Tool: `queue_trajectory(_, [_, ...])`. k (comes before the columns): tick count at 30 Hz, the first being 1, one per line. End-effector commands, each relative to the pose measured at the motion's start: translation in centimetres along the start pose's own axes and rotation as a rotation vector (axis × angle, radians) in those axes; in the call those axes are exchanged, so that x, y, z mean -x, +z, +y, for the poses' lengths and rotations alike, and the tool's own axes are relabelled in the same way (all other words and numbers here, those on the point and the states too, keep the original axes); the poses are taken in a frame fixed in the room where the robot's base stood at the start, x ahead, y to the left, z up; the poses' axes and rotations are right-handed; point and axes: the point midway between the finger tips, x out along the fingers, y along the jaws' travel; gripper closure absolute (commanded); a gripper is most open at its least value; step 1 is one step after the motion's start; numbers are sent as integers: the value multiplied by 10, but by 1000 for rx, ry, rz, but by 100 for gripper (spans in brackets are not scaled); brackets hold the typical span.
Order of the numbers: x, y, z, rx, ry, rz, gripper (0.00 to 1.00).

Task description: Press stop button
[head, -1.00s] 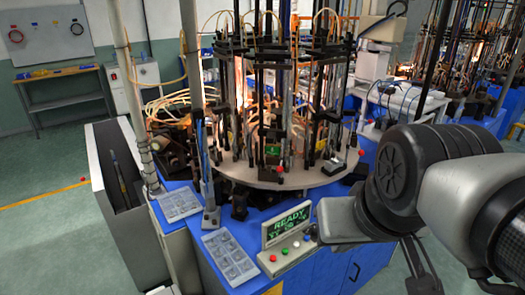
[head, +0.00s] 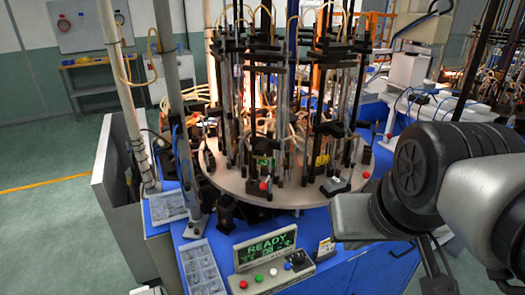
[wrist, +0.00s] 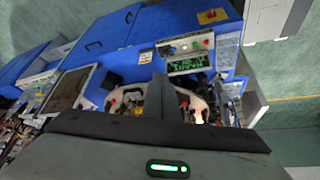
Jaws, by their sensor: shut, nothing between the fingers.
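The control panel (head: 272,272) stands on the blue bench front below a green READY display (head: 265,246). A yellow plate with a red button (wrist: 211,15) sits on the blue cabinet there. No label is readable. My gripper (wrist: 158,84) is shut and empty, apart from the panel and all buttons.
The round machine table (head: 285,195) with rods and flames stands behind the panel. A tray of small parts (head: 202,268) lies left of the panel. A grey open cabinet (head: 113,190) is further left. Green floor (head: 50,235) is free at the left.

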Motion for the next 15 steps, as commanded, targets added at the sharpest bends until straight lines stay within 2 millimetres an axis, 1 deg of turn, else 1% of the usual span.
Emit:
queue_trajectory(12, [0,0,0,2,0,0,100])
queue_trajectory(14, [-4,1,-1,19,3,-9,100])
queue_trajectory(15, [-10,1,-1,45,9,-21,100])
